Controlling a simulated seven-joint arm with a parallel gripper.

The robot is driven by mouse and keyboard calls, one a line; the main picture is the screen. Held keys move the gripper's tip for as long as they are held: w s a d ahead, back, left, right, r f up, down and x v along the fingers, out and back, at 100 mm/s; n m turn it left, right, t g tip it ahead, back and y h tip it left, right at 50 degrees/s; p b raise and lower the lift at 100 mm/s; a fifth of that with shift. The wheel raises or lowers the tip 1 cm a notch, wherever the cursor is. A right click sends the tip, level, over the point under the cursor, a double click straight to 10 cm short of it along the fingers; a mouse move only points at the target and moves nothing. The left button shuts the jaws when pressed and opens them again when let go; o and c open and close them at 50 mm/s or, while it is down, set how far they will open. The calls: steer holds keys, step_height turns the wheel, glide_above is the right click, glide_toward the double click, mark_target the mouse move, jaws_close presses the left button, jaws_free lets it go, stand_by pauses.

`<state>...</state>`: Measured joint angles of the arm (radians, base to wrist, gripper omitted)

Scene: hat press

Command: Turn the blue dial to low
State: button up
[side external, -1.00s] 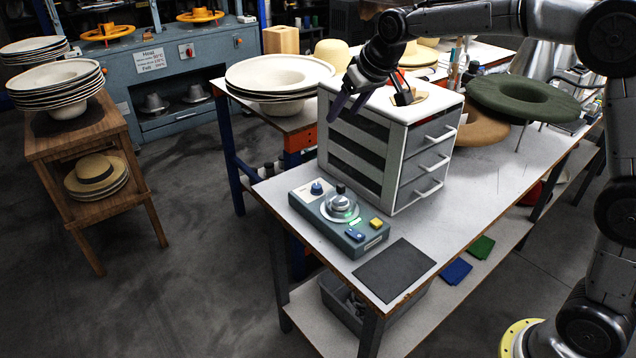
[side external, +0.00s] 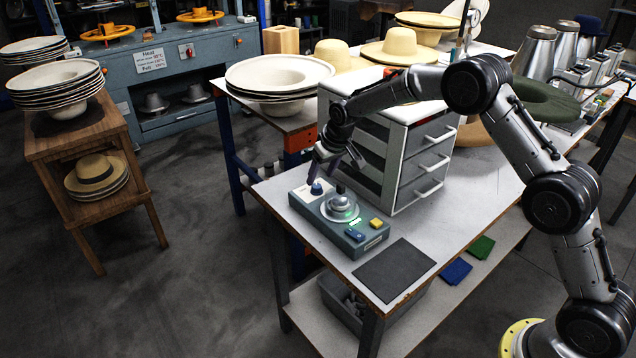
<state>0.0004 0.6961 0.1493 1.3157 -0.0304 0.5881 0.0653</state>
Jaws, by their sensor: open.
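The grey control box (side external: 340,244) lies on the near left part of the white workbench. The small blue dial (side external: 317,188) is on a pale plate at the box's far left corner. The box also has a large silver knob (side external: 340,208) with a green glow, a blue button (side external: 354,235) and a yellow button (side external: 376,223). My gripper (side external: 334,170) is open and points down, just above the box's far end. One finger is close above the blue dial; I cannot tell if it touches. The dial's markings are too small to read.
A white drawer unit (side external: 400,150) stands right behind the box, close to my gripper. A dark mat (side external: 394,270) lies flat at the bench's front. Stacked hat blanks (side external: 278,76) sit on a table behind. The bench right of the drawers has free room.

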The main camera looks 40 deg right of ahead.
mark_target(317, 185)
steer(key=shift+x, duration=2.15)
jaws_close()
